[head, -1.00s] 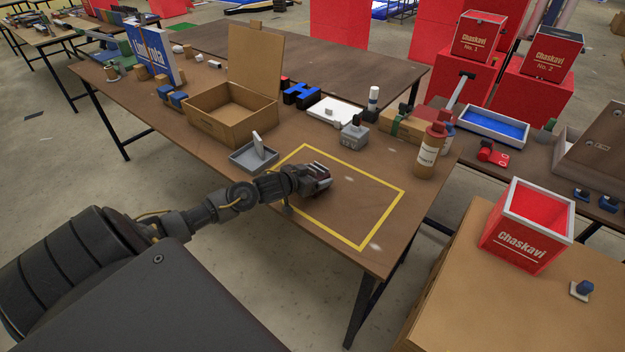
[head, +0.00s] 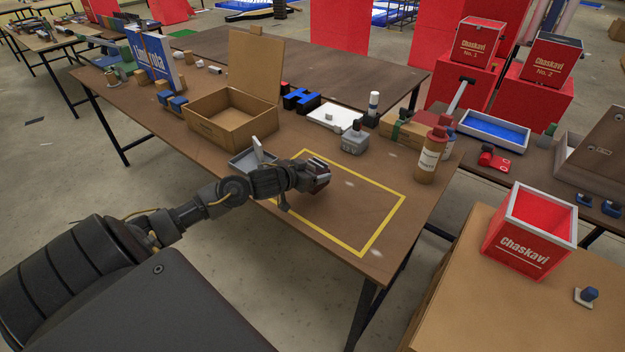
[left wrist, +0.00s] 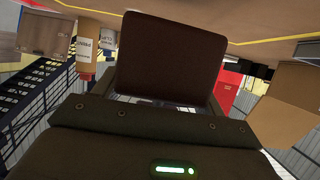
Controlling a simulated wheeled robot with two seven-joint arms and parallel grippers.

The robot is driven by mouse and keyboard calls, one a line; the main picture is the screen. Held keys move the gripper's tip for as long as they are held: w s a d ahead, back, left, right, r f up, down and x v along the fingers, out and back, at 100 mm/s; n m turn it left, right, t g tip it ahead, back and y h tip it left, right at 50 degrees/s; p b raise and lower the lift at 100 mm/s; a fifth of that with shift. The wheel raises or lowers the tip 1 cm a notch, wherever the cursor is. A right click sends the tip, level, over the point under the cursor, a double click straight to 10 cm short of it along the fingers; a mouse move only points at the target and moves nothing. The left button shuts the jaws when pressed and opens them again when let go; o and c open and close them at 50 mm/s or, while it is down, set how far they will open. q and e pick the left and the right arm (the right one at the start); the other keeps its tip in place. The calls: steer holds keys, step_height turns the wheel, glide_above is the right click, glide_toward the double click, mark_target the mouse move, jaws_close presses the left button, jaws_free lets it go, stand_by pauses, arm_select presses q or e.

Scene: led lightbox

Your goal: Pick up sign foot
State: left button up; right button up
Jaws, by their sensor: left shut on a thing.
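My left gripper (head: 318,173) is over the yellow-outlined area (head: 378,232) of the brown table, near its left part. It is closed, and a pale grey piece shows at its tip. In the left wrist view a dark slab with rounded corners (left wrist: 170,55) stands between the fingers (left wrist: 165,98). It looks like the held sign foot, but its full shape is hidden. A blue sign (head: 158,62) with white letters stands at the table's far left end. My right gripper is not in view.
A grey tray (head: 240,164) with an upright grey piece (head: 258,150) lies just behind my left arm. An open cardboard box (head: 228,128) stands beyond it. A brown bottle (head: 430,157) and a grey block (head: 355,143) stand to the right. The outlined area's right part is clear.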

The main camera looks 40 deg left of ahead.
mark_target(314, 166)
arm_select(q)
steer(key=s+r, duration=0.1)
steer(key=r, duration=0.1)
steer(key=s+d+r, duration=0.1)
steer(key=s+r, duration=0.1)
steer(key=shift+s+d+r, duration=0.2)
steer(key=s+d+r, duration=0.4)
steer(key=s, duration=0.5)
steer(key=s+d+f+m+g+h, duration=0.1)
steer(key=d+f+m+h, duration=0.1)
steer(key=d, duration=0.7)
steer(key=s+d+f+m+h, duration=0.2)
steer(key=d+f+m+h, duration=0.1)
steer(key=d, duration=0.6)
steer(key=shift+s+f+g+h, duration=0.15)
steer(key=shift+f+g+h, duration=0.25)
